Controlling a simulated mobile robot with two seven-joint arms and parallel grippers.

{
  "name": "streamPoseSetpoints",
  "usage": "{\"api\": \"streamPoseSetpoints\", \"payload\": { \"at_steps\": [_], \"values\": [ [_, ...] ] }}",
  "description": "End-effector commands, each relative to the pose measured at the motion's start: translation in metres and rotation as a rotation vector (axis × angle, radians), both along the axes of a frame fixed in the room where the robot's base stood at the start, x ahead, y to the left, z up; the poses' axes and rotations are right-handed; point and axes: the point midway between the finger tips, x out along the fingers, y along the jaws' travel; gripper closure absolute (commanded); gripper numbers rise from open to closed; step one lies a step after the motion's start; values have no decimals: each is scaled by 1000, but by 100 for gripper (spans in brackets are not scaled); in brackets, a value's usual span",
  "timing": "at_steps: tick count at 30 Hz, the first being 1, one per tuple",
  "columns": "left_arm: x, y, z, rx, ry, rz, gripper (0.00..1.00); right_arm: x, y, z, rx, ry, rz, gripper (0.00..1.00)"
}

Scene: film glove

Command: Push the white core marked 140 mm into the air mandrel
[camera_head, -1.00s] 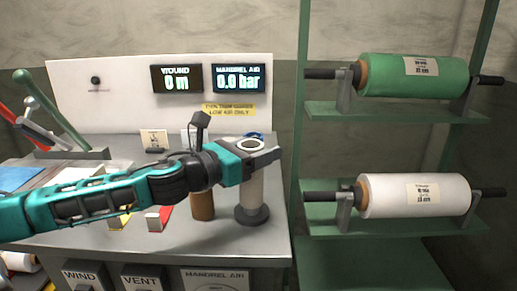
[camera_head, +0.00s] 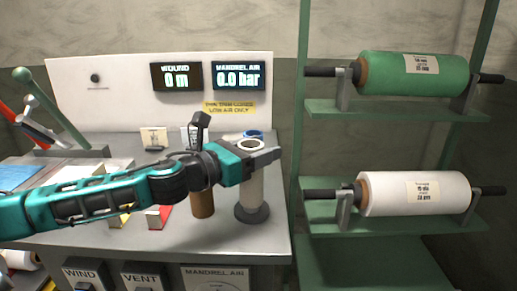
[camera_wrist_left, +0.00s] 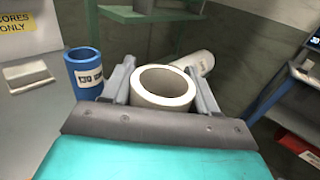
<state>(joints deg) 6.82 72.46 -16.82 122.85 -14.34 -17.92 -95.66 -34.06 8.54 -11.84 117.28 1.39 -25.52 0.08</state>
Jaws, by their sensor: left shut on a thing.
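My left gripper (camera_head: 262,153) is shut on the white core (camera_head: 251,186) near its top end. The core is upright, and its open top shows between the fingers in the left wrist view (camera_wrist_left: 164,86). Its lower end is at a dark round base (camera_head: 251,213) on the bench; I cannot tell whether it rests on it or fits around something there. Its 140 mm mark is not visible. I cannot clearly identify the air mandrel. The mandrel air display (camera_head: 239,77) reads 0.0 bar. My right gripper is not in view.
A brown core (camera_head: 202,204) stands just left of the white core. A blue core (camera_wrist_left: 84,73) stands close to the left finger. Levers (camera_head: 48,110) stand at the bench's left. A green rack (camera_head: 395,226) with a green roll (camera_head: 412,75) and a white roll (camera_head: 415,194) is at right.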

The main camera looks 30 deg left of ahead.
Motion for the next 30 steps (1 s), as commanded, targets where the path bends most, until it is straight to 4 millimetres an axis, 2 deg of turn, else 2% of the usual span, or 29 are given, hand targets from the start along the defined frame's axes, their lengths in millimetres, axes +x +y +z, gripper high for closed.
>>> {"api": "streamPoseSetpoints", "payload": {
  "at_steps": [11,30],
  "values": [
    [0,0,18,0,-1,0,86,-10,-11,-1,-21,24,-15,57],
    [0,0,45,1,-3,0,86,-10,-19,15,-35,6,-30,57]
  ]
}}
